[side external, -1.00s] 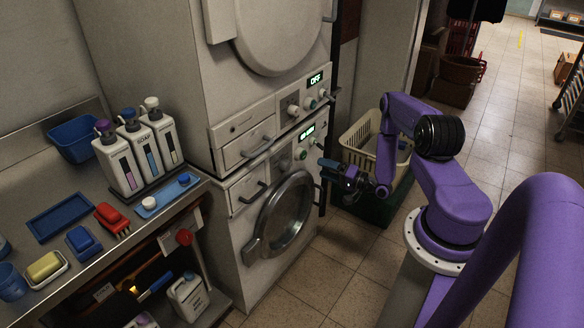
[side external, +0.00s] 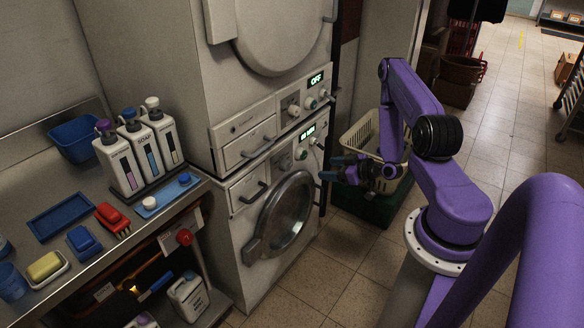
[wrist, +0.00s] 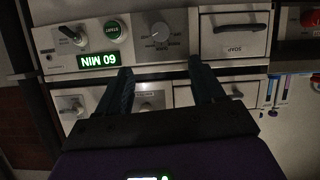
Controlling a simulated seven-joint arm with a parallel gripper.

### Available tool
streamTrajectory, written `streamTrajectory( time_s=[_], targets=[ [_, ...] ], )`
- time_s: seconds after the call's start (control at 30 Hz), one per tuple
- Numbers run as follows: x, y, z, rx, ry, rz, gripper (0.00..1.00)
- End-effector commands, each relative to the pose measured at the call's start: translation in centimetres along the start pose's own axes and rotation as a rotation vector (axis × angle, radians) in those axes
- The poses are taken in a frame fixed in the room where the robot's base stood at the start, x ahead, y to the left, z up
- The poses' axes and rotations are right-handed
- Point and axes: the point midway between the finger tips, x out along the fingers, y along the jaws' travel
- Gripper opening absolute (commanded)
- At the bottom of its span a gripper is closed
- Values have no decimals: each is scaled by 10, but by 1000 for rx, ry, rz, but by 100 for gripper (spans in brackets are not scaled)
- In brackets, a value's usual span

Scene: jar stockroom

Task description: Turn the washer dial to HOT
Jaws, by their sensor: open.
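The washer is the lower machine, with a round glass door (side external: 285,212). Its panel shows in the wrist view, where the picture is upside down. The washer dial (wrist: 158,36) is a round grey knob with marks around it; its setting is too small to read. It also shows in the side view (side external: 301,154). My gripper (wrist: 160,70) is open and empty, its dark blue fingers apart on either side of the dial's line, pointing at the panel. In the side view my gripper (side external: 333,168) is in front of the washer's right side, apart from it.
The washer display (wrist: 98,60) reads 60 MIN, beside a green START button (wrist: 112,31) and a switch (wrist: 71,36). A SOAP drawer (wrist: 235,48) adjoins the panel. The upper machine's display (side external: 316,79) reads OFF. A cream basket (side external: 362,133) stands behind my gripper.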

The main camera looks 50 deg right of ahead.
Motion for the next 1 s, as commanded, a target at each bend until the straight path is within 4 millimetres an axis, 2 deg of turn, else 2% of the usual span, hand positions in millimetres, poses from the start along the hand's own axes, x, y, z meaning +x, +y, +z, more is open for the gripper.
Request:
streamTrajectory(
  time_s=[0.7, 1.0],
  targets=[
    [127, -1, -1, 0, 5, -2, 68],
    [161, -1, -1, 2, 3, -1, 68]
  ],
)
